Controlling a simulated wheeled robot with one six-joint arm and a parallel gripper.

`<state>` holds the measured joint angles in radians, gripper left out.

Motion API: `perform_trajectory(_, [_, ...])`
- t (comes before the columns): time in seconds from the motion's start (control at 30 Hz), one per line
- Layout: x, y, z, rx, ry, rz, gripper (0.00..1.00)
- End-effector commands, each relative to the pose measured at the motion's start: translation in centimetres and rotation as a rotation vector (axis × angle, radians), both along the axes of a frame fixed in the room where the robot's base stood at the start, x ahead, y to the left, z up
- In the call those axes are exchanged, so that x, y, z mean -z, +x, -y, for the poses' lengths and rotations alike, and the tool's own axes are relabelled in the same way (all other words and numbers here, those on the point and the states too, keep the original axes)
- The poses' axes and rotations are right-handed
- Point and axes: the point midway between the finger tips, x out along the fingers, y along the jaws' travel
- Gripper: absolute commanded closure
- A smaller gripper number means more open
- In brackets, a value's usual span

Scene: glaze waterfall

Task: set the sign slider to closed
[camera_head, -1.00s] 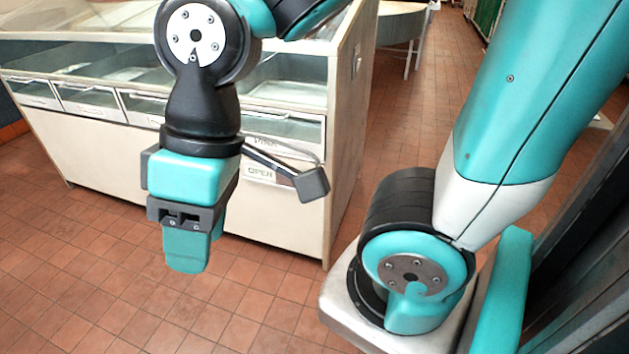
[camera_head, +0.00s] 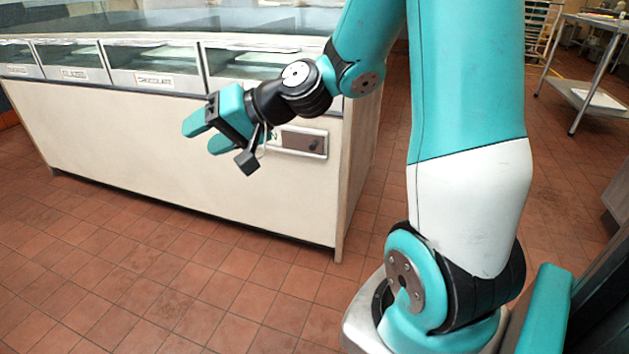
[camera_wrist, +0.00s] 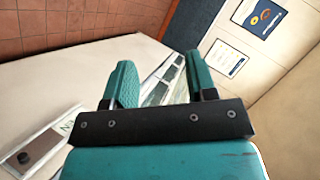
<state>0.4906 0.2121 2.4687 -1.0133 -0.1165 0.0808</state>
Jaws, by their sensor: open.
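The sign slider (camera_head: 303,142) is a framed strip on the front panel of the display counter, near its right end. A dark brown plate with a small knob (camera_head: 316,146) shows at its right part; my wrist hides its left part. In the wrist view the slider (camera_wrist: 38,147) is at the lower left, with the brown knob plate (camera_wrist: 25,158) and the end of some lettering. My gripper (camera_head: 200,135) is open and empty, left of the slider in front of the panel, pointing left. In the wrist view its two fingers (camera_wrist: 157,85) are apart with nothing between them.
The white counter (camera_head: 180,165) has several glass-fronted compartments along its top, with labels such as CHOCOLATE (camera_head: 155,80). The tiled floor (camera_head: 190,270) before it is clear. A metal table (camera_head: 590,95) stands at the back right. Wall posters (camera_wrist: 225,58) show in the wrist view.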

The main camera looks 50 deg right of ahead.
Motion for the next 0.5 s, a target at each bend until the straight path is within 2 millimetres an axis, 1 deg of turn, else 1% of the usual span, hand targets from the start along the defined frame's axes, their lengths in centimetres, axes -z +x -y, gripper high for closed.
perform_trajectory(0.03, [4.6,1.1,2.7,0.096,0.055,0.02,0.48])
perform_trajectory(0.07, [5.8,1.7,4.2,0.151,0.087,0.036,0.48])
perform_trajectory(0.1, [7.4,2.3,6.2,0.225,0.131,0.057,0.48])
perform_trajectory(0.13, [8.6,2.7,7.9,0.282,0.162,0.073,0.48])
perform_trajectory(0.17, [9.8,3.0,9.6,0.34,0.194,0.091,0.48])
perform_trajectory(0.2, [11.4,3.3,11.9,0.416,0.235,0.115,0.48])
perform_trajectory(0.27, [14.0,3.4,15.5,0.536,0.296,0.151,0.48])
perform_trajectory(0.3, [15.6,3.2,18.0,0.614,0.335,0.177,0.48])
perform_trajectory(0.37, [17.9,2.7,21.5,0.728,0.391,0.215,0.48])
perform_trajectory(0.4, [19.4,2.1,23.7,0.8,0.425,0.239,0.48])
perform_trajectory(0.5, [22.4,0.5,28.5,0.955,0.494,0.291,0.48])
